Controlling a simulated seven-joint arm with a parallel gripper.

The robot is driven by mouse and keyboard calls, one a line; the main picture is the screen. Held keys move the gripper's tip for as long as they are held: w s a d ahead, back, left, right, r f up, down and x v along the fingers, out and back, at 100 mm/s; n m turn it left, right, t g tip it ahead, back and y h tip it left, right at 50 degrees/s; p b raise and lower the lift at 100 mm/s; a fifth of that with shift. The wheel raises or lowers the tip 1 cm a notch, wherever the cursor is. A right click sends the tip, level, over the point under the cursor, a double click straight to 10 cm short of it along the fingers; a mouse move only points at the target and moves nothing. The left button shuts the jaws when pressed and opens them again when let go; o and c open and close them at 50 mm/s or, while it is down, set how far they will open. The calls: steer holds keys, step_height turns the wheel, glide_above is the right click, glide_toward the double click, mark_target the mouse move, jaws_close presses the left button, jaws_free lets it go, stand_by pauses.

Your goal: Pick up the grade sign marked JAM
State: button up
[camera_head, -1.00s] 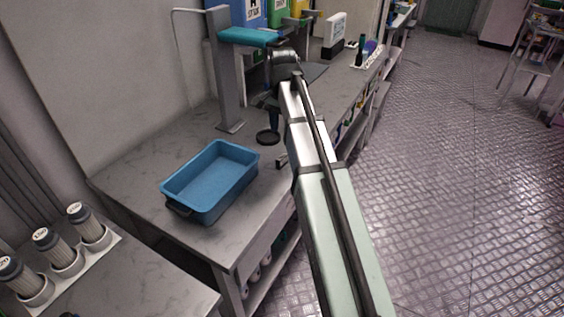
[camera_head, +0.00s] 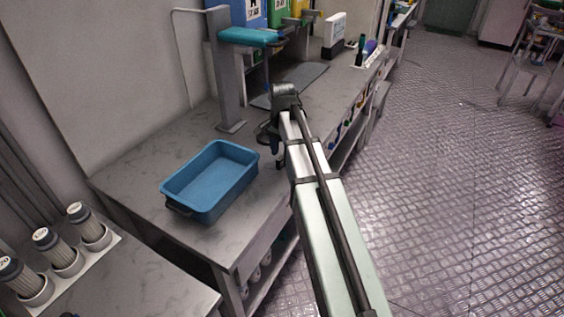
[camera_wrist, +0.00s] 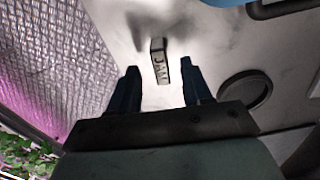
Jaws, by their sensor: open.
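The grade sign marked JAM (camera_wrist: 160,62) is a small pale block with dark letters. In the wrist view it stands on the pale worktop, ahead of my gripper and lined up with the space between the fingers. My gripper (camera_wrist: 162,88) is open, with one dark finger on each side and nothing between them. A gap seems to separate the fingertips from the sign. In the head view my arm covers the spot, and I cannot make out the sign there.
A blue tray (camera_head: 171,188) sits on the worktop (camera_head: 130,172) left of my gripper. A grey post (camera_head: 229,85) with a teal top stands behind. A dark round item (camera_wrist: 244,90) lies right of the sign in the wrist view.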

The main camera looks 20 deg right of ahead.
mark_target(282, 157)
steer(key=shift+f, duration=1.7)
steer(key=shift+c, duration=0.5)
jaws_close()
